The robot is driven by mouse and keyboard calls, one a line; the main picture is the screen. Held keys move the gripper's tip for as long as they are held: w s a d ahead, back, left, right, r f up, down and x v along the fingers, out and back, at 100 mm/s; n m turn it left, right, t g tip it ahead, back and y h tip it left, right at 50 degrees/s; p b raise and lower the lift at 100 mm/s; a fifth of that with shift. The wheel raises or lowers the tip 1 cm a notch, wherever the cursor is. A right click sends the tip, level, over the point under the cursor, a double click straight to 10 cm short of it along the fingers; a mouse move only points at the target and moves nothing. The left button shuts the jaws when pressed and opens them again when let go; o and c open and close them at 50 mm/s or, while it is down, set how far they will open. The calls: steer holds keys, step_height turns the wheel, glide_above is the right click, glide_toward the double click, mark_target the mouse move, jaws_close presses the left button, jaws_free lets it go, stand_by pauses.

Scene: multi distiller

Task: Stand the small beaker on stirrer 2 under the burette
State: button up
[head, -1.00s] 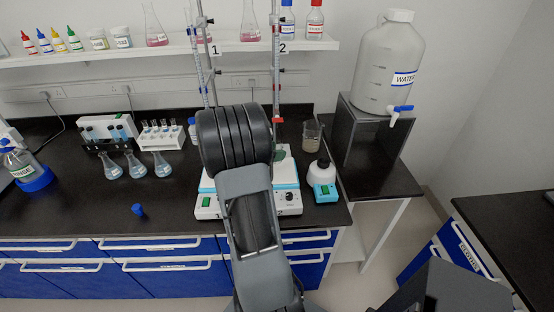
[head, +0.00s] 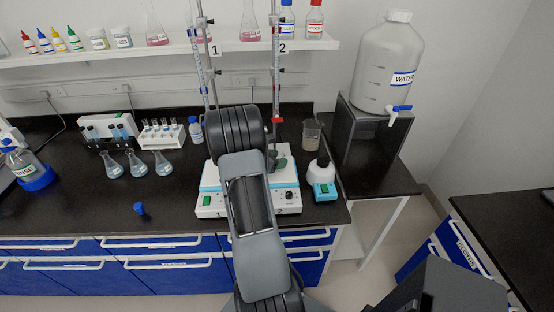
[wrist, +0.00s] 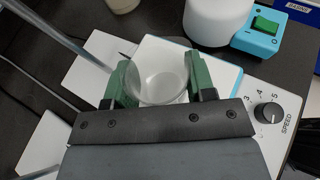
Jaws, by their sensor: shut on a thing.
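My gripper (wrist: 160,82) has green finger pads and is shut on the small clear beaker (wrist: 160,92), one pad at each side. The beaker is over the white top of stirrer 2 (wrist: 226,78); I cannot tell whether it touches the plate. In the head view, stirrer 2 (head: 288,201) is a white unit with blue trim and a black knob, partly behind my arm. The green pads of my gripper (head: 279,161) show just above its plate, and the beaker is hidden there. The burette (head: 276,62) marked 2 rises on its stand behind the gripper.
Stirrer 1 (head: 210,207) and its burette stand are left of my arm. A white-and-blue device (head: 322,186) stands close right of stirrer 2. A larger beaker (head: 311,135) is behind it. Flasks (head: 137,166) and a blue cap (head: 139,208) are at left.

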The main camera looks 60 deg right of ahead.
steer(key=shift+f, duration=0.1)
steer(key=shift+f, duration=0.15)
steer(key=o, duration=0.9)
steer(key=shift+w+a+r, duration=0.1)
steer(key=shift+a+r, duration=0.05)
steer(key=shift+r, duration=0.2)
steer(key=b+v, duration=0.1)
steer(key=v, duration=1.1)
steer(key=s+a+r+m+t+y, duration=0.1)
steer(key=a+r+m+t+y, duration=0.1)
steer(key=a, duration=0.9)
steer(key=s+a+r+m+t+y, duration=0.2)
steer(key=a+m+y, duration=0.4)
steer(key=a, duration=0.5)
steer(key=s+a+r+m+t+y, duration=0.2)
steer(key=a+r+m+t+y, duration=0.1)
steer(key=a, duration=0.8)
steer(key=shift+s+a+r+m+t+y, duration=0.1)
steer(key=shift+r+m+t+y, duration=0.1)
steer(key=shift+m+t+y, duration=0.3)
steer(key=shift+r+m+t+y, duration=0.2)
steer(key=shift+m+t, duration=0.5)
